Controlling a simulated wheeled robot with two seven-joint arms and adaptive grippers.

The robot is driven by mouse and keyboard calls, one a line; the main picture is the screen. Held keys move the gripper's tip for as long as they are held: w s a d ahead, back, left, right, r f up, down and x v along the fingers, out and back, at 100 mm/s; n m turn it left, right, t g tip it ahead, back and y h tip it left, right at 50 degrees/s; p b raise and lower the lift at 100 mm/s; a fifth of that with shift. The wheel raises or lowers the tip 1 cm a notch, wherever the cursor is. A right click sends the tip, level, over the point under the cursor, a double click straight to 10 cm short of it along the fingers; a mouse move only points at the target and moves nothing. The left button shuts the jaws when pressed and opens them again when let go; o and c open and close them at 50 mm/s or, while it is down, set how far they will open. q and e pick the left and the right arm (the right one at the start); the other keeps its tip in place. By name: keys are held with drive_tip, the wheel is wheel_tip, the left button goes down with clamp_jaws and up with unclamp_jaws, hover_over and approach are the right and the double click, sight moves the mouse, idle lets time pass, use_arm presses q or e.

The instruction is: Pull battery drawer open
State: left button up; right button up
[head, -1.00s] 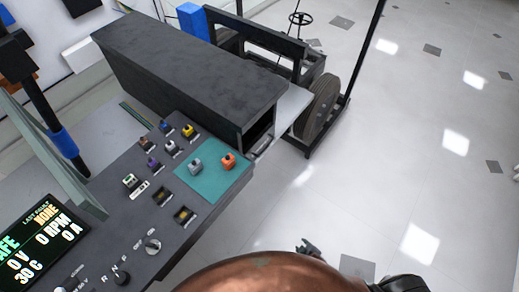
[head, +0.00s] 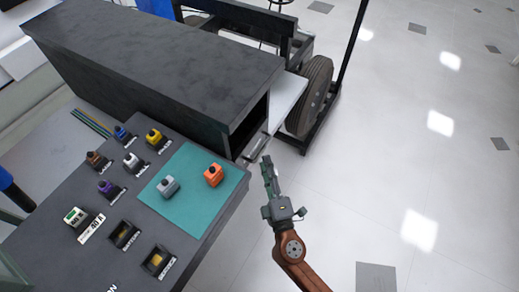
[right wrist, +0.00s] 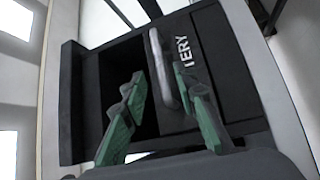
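The battery drawer's dark front (right wrist: 222,65) faces my right wrist camera, with the letters "TERY" readable beside its silver bar handle (right wrist: 157,50). In the head view the handle (head: 257,146) shows at the open end of the long black housing (head: 150,70). The drawer front looks close to the housing; I cannot tell exactly how far out it sits. My right gripper (head: 267,165) is just in front of the handle. In the right wrist view its green fingers (right wrist: 160,75) are apart, one on each side of the handle; contact is not clear. My left gripper is not in view.
A control panel (head: 75,178) with coloured connectors and a teal mat (head: 205,215) lies left of my right gripper. A white plate (head: 287,100) and a wheel (head: 316,90) on a black frame stand beyond. The floor to the right is clear.

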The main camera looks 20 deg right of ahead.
sight(262, 150)
drive_tip(key=w, duration=0.6)
drive_tip(key=shift+d+r, duration=0.35)
drive_tip(key=shift+d, duration=0.05)
clamp_jaws()
